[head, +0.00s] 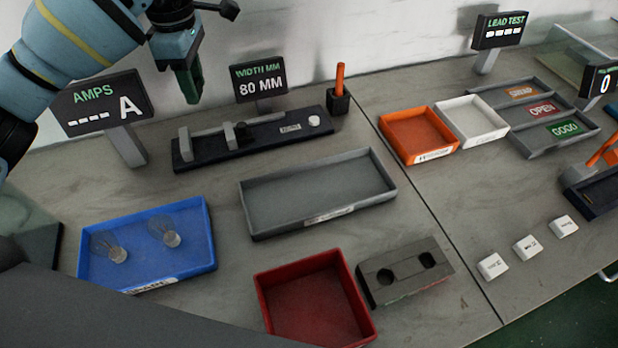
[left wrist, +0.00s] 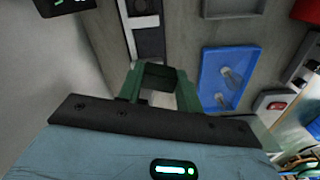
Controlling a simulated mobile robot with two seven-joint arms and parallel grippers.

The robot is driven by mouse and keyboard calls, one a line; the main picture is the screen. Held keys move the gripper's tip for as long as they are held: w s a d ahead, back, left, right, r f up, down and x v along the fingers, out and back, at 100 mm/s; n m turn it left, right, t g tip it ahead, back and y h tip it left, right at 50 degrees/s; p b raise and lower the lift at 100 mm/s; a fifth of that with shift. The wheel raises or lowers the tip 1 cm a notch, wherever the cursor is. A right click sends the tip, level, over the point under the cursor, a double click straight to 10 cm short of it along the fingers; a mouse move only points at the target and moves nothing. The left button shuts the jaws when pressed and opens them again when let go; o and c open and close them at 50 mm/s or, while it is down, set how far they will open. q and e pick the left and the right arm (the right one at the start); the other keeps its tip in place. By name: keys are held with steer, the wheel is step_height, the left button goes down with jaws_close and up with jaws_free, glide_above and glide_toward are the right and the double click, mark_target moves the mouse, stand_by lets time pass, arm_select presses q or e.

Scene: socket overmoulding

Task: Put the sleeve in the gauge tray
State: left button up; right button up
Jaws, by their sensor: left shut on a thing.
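My left gripper (head: 190,88) hangs in the air at the upper left of the head view, above the table and left of the 80 MM sign. Its dark green fingers also show in the left wrist view (left wrist: 158,82). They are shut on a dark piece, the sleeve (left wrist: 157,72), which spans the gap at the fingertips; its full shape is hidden. A long grey tray (head: 262,206), apparently the gauge tray, lies empty mid-table; its label is unreadable. My right gripper is not in view.
A dark width gauge (head: 262,143) with upright jaws stands behind the grey tray. A blue tray (head: 206,245) holds two clear pieces. A red tray (head: 345,285), a grey block with two holes (head: 404,273) and an orange tray (head: 392,118) stand around. The AMPS sign (head: 100,104) is near my left arm.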

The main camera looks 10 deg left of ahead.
arm_select(q)
steer(key=s+d+f+m, duration=0.2)
steer(key=d+m, duration=0.2)
steer(key=d, duration=0.1)
steer(key=s+d+f+m, duration=0.2)
steer(key=d+m, duration=0.2)
steer(key=d, duration=0.2)
steer(key=m+p, duration=0.1)
steer(key=m, duration=0.5)
glide_above(285, 203)
step_height(285, 203, down, 3)
steer(key=shift+f+p, duration=0.35)
steer(key=shift+f, duration=4.5)
steer(key=shift+f, duration=0.15)
steer(key=o, duration=1)
steer(key=shift+o, duration=0.2)
